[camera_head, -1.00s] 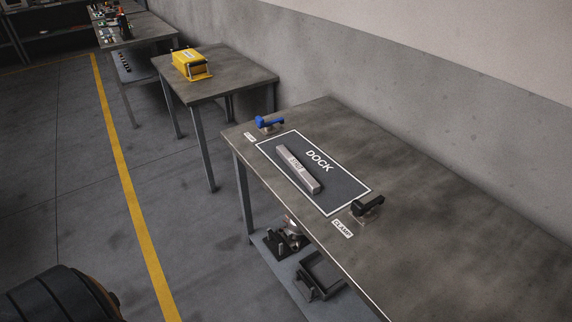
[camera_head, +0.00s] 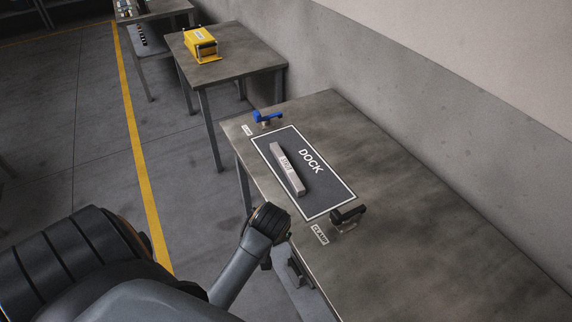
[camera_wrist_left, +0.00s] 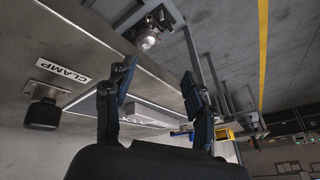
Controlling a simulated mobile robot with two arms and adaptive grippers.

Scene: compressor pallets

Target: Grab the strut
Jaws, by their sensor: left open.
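The strut (camera_head: 288,169) is a light grey bar with a label, lying on the dark mat marked DOCK (camera_head: 325,187) on the near table. In the left wrist view the strut (camera_wrist_left: 148,116) shows beyond and between my left gripper's fingers (camera_wrist_left: 158,88). Those fingers are open and empty, apart from the strut. In the head view my left arm reaches in from the lower left to the table's front edge; its fingers cannot be made out there. My right gripper is in neither view.
A blue clamp (camera_head: 267,117) stands at the mat's far left corner and a black clamp (camera_head: 347,217) at its near right corner. The table (camera_head: 440,240) is bare to the right. A yellow case (camera_head: 201,45) sits on another table behind. A wall runs along the back.

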